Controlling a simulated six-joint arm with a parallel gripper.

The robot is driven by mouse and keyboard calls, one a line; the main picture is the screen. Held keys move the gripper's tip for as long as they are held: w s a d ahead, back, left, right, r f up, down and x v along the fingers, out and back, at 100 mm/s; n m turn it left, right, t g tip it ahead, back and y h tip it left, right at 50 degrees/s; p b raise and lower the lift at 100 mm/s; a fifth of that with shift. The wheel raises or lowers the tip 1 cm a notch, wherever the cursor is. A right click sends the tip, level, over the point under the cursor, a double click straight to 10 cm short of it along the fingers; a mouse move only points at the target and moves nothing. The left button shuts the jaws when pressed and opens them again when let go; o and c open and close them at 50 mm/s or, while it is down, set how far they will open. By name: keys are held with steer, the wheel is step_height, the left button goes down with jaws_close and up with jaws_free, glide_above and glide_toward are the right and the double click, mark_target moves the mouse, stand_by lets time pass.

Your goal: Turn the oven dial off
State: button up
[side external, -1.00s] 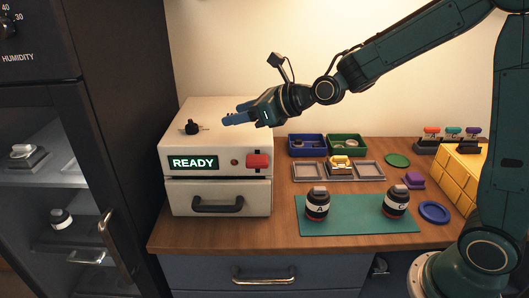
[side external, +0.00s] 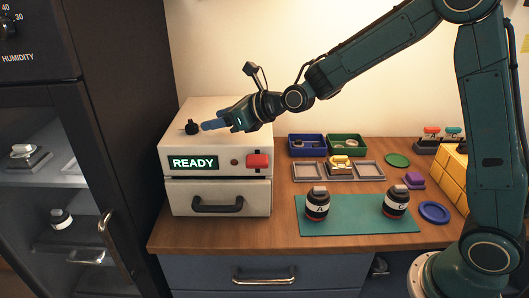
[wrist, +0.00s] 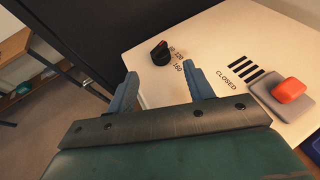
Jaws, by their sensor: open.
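The white oven (side external: 235,106) stands at the left end of the wooden counter. Its black dial (side external: 192,128) sits on the oven's top near the left side. The wrist view shows the dial (wrist: 160,52) with an orange-red pointer mark and the numbers 120 and 160 beside it. My gripper (side external: 204,126) is just to the right of the dial in the side view. In the wrist view, my gripper (wrist: 164,88) has its two blue fingers apart with nothing between them, and the dial lies beyond the fingertips. Whether a finger touches the dial cannot be told.
The oven's front has a READY display (side external: 193,163) and a red switch (side external: 257,161). A dark cabinet (side external: 130,120) stands close on the left. Lens bodies A (side external: 317,205) and C (side external: 396,203) stand on a green mat (side external: 350,226), with trays (side external: 307,145) behind.

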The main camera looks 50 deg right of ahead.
mark_target(197, 124)
steer(key=shift+x, duration=3.85)
steer(key=shift+c, duration=0.4)
steer(key=c, duration=0.9)
steer(key=shift+d+n+y, duration=0.1)
steer(key=shift+n+y, duration=0.5)
steer(key=shift+y, duration=0.1)
steer(key=shift+w+d+n+g+y, duration=0.1)
steer(key=shift+n+g+y, duration=0.6)
steer(key=shift+n+y, duration=0.15)
steer(key=shift+w+d+n+g+y, duration=0.1)
steer(key=shift+n+g+y, duration=0.65)
steer(key=shift+n, duration=0.1)
steer(key=shift+w+d+n+g+y, duration=0.1)
steer(key=shift+w+n+g+y, duration=0.1)
steer(key=shift+n+g+y, duration=1.5)
steer(key=shift+n+g, duration=0.55)
steer(key=shift+n, duration=0.15)
